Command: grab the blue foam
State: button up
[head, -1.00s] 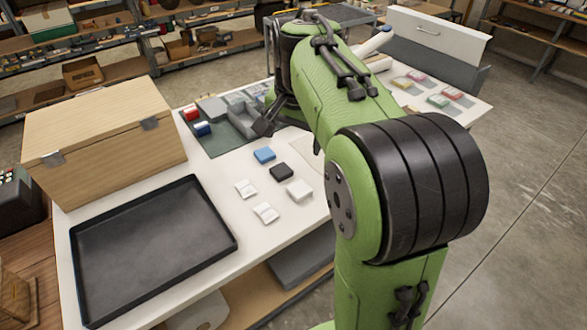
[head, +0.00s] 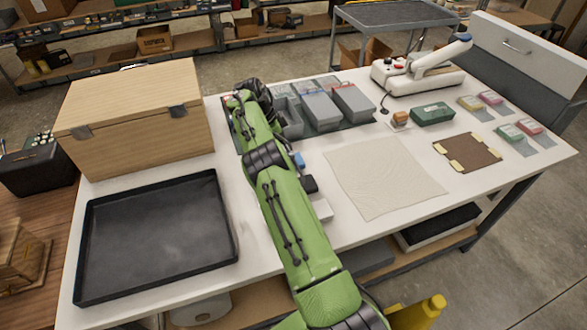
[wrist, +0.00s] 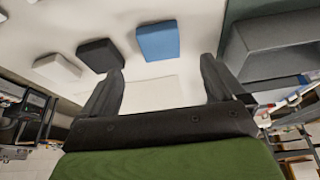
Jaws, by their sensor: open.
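The blue foam (head: 299,160) is a small flat block on the white table, partly hidden by my green arm in the head view. In the wrist view the blue foam (wrist: 158,41) lies just beyond my fingertips, near the middle of the opening. My gripper (wrist: 160,72) is open, with nothing between its two black fingers. In the head view my gripper is hard to make out at the far end of my arm.
A black block (head: 310,184) and a white block (head: 320,207) lie close to the foam. Grey bins (head: 320,109) stand behind it. A black tray (head: 228,238) and wooden box (head: 135,115) are at left. A cream cloth (head: 383,178) lies at right.

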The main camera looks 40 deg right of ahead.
aim_at(293, 160)
jog(key=x, duration=0.3)
jog(key=shift+s+f, duration=0.1)
jog(key=x, duration=0.5)
jog(key=shift+d+b, duration=0.1)
jog(key=shift+b, duration=0.3)
jog(key=c, duration=1.1)
